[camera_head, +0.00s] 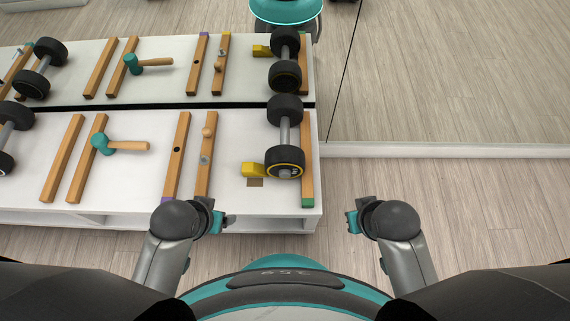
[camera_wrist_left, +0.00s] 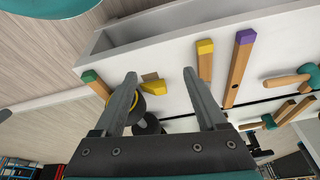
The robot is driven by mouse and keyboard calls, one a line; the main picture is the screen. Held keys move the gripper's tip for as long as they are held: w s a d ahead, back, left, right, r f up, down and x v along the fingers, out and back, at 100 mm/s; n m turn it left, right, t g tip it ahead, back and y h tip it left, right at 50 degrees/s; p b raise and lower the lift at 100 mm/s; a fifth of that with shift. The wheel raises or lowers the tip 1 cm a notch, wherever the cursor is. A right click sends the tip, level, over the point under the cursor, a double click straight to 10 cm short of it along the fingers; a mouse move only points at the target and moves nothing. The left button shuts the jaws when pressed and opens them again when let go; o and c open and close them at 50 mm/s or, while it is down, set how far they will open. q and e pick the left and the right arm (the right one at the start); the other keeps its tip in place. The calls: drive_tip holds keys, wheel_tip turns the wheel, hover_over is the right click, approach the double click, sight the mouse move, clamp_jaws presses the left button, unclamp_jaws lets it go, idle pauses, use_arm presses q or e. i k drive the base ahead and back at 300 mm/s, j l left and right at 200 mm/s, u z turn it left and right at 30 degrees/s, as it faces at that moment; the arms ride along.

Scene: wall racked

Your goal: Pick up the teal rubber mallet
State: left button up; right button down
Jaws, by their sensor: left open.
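The teal rubber mallet (camera_head: 131,146) lies sideways on the white bench (camera_head: 232,196), its teal head at the left over a wooden bar and its wooden handle pointing right. At the right edge of the left wrist view, the mallet (camera_wrist_left: 287,80) shows its handle and part of its head. My left gripper (camera_head: 224,219) is open and empty near the bench's front edge, to the right of the mallet and apart from it. Its two fingers (camera_wrist_left: 160,76) are spread in the left wrist view. My right gripper (camera_head: 350,222) is right of the bench; its fingers are unclear.
Wooden bars (camera_head: 177,155) lie in pairs beside the mallet. A dumbbell (camera_head: 285,168) and a yellow block (camera_head: 253,169) are at the bench's right end. Another dumbbell (camera_head: 14,118) is at the left. A mirror behind repeats these things. Floor right of the bench is clear.

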sight(101, 141)
drive_tip(key=u, duration=1.6)
drive_tip(key=i+j+z, duration=0.1)
drive_tip(key=z, duration=0.95)
drive_tip(key=i+j+z, duration=0.1)
drive_tip(key=j+z, duration=0.25)
drive_tip(key=j, duration=0.3)
drive_tip(key=j+z, duration=0.35)
drive_tip(key=j, duration=0.3)
drive_tip(key=j+z, duration=0.4)
drive_tip(key=j, duration=0.55)
drive_tip(key=k+j, duration=0.15)
drive_tip(key=j, duration=0.1)
